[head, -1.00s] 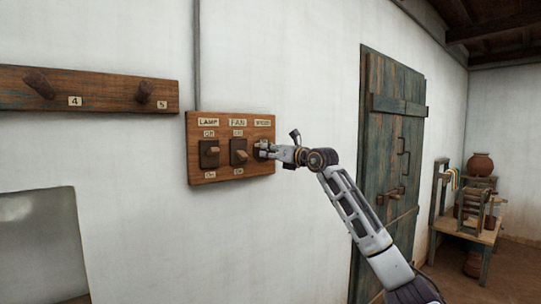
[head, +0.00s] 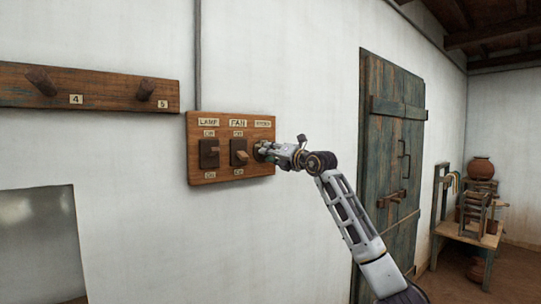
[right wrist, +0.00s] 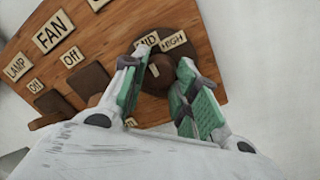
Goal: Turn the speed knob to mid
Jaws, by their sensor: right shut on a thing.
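The wooden switch panel (head: 230,175) is on the white wall, with LAMP, FAN and SPEED labels. The speed knob is at its right end, mostly hidden by my right gripper in the head view. In the right wrist view the round brown knob (right wrist: 160,72) sits between the fingers, with a pale mark on it. MID (right wrist: 147,42) and HIGH (right wrist: 174,40) labels show beside it. My right gripper (head: 262,151) is shut on the knob, its green-padded fingers on either side. Which label the mark points at is not certain. My left gripper is out of view.
The lamp switch (head: 209,154) and fan switch (head: 239,153) are close on the left of the knob. A peg rail (head: 110,92) is further left. A blue-green wooden door (head: 390,150) stands on the right, with a table and pots beyond it.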

